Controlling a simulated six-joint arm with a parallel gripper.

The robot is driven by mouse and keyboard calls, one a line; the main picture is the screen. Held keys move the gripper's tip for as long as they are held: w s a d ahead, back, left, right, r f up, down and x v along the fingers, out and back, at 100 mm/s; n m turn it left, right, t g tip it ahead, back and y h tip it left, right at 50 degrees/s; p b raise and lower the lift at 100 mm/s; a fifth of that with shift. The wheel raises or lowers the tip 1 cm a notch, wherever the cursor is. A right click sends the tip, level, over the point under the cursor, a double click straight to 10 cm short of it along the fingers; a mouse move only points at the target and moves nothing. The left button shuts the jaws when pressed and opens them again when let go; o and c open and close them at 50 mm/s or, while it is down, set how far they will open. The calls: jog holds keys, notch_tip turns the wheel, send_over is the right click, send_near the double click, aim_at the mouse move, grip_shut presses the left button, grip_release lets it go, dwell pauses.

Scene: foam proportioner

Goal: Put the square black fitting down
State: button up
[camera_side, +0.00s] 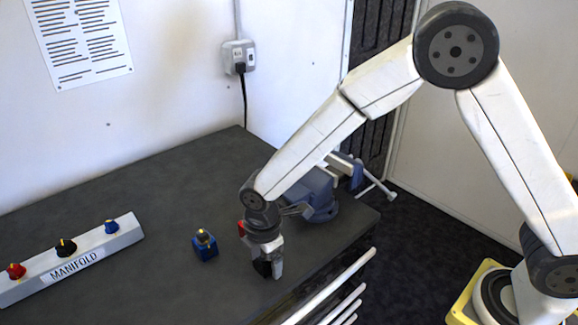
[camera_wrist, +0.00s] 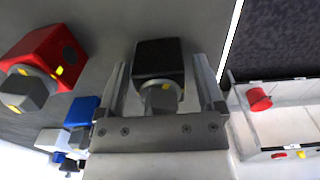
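The square black fitting (camera_wrist: 159,58), with a grey nozzle and yellow mark, sits between my gripper's fingers (camera_wrist: 161,72) in the wrist view. A narrow gap shows on each side of it, so the fingers look open around it. In the side view my gripper (camera_side: 266,268) points down low over the bench, with the black fitting (camera_side: 262,268) partly hidden at its tips. It looks upright at bench level; contact beneath it cannot be seen clearly.
A red fitting (camera_wrist: 52,62) stands close by, mostly hidden behind my wrist in the side view. A blue fitting (camera_side: 205,246) stands to the left. The manifold (camera_side: 108,250) lies farther left. A blue vise (camera_side: 318,197) is behind my gripper. The bench edge is close on the right.

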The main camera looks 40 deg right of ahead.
jog(key=shift+r, duration=0.1)
dwell(0.3)
notch_tip(320, 180, up, 12)
jog(key=shift+r, duration=0.1)
dwell(0.6)
jog(key=shift+d, duration=0.15)
dwell(0.4)
jog(key=s+d+f+m+t, duration=0.1)
jog(key=s+d+f+m, duration=0.1)
jog(key=s+d+m, duration=0.3)
jog(key=s+d+f+m+t, duration=0.1)
jog(key=s+d+f+m, duration=0.2)
jog(key=d+m, duration=1)
jog(key=s+d, duration=0.1)
jog(key=s, duration=0.2)
jog(key=shift+d+f+t, duration=0.15)
jog(key=shift+d+t, duration=0.15)
jog(key=shift+d, duration=0.05)
jog(key=shift+w, duration=0.1)
